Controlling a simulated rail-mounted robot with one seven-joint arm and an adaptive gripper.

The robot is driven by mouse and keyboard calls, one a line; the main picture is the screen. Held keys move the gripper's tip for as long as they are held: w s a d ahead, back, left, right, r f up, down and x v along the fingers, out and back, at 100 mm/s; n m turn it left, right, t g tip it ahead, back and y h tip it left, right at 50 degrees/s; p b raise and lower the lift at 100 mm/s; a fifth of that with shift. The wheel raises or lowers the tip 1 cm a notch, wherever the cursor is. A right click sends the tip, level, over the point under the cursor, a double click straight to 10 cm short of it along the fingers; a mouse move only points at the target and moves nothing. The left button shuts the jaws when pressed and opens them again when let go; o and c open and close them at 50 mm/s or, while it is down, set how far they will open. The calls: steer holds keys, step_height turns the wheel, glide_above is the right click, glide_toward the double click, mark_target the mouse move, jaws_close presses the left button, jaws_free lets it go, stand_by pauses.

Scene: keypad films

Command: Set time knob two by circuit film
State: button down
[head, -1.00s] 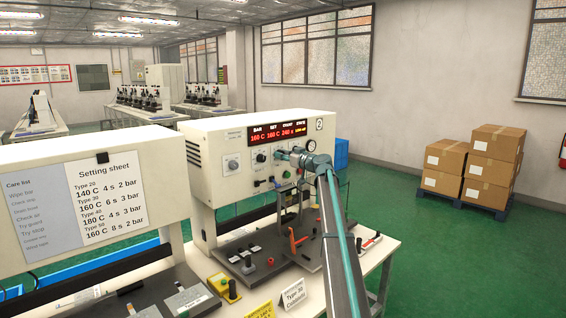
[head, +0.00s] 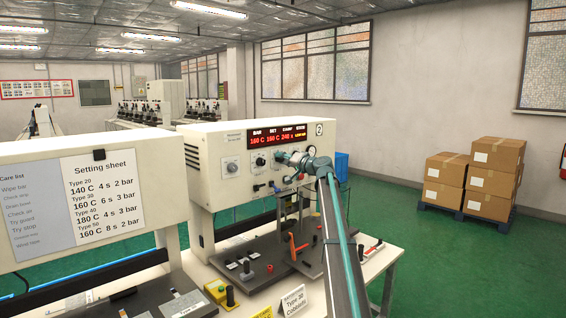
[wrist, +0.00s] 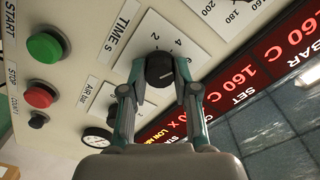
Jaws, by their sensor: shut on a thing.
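Machine two (head: 213,172) is a cream press with a "2" label on its panel, in the middle of the head view. Its time knob (wrist: 158,66) is black and sits on a white dial plate (wrist: 140,45) marked "TIME s" in the wrist view. My gripper (wrist: 162,88) is shut on this knob, one finger on each side. It also shows at the panel in the head view (head: 284,157), hiding the knob there. I cannot tell which number the knob points to. The setting sheet (head: 103,188) hangs on the nearer machine, listing types with temperature, seconds and bar.
A red-lit display (head: 278,137) is above the knobs. Green (wrist: 45,47) and red (wrist: 40,95) buttons and an air gauge (wrist: 96,137) are close by. A card (head: 293,301), apparently reading "Type 30", stands on the table. Boxes (head: 490,180) stand at right.

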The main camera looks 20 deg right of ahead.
steer(key=shift+f+m+p, duration=0.1)
steer(key=shift+m+p, duration=2.05)
steer(key=shift+m, duration=4.25)
steer(key=c, duration=0.9)
jaws_free()
steer(key=shift+o, duration=0.2)
